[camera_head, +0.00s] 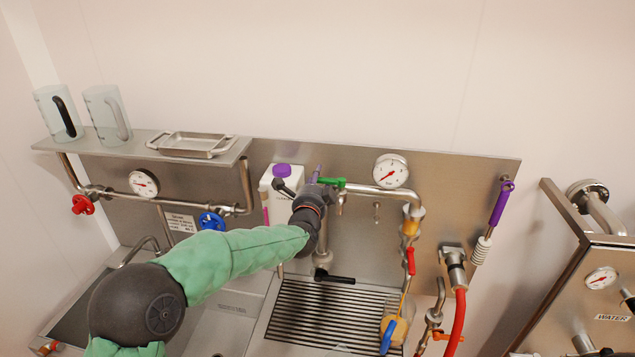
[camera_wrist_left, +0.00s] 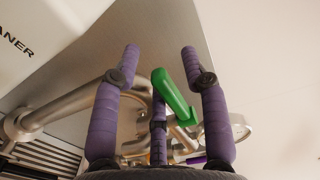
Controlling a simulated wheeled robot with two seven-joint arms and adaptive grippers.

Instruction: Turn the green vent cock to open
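The green vent cock handle (camera_head: 331,182) sits on the steel pipe at the middle of the back panel, left of the round gauge. My left gripper (camera_head: 317,176) is right at it, and my wrist hides part of the pipe there. In the left wrist view the green handle (camera_wrist_left: 174,95) lies between the two purple fingers of my left gripper (camera_wrist_left: 160,52), nearer the right finger. The fingers are apart, with a gap showing on the left side of the handle. Whether the right finger touches it I cannot tell. My right gripper is not in view.
A gauge (camera_head: 391,171) is just right of the cock. A black-handled valve (camera_head: 334,278) is below, over a slatted drain (camera_head: 330,312).

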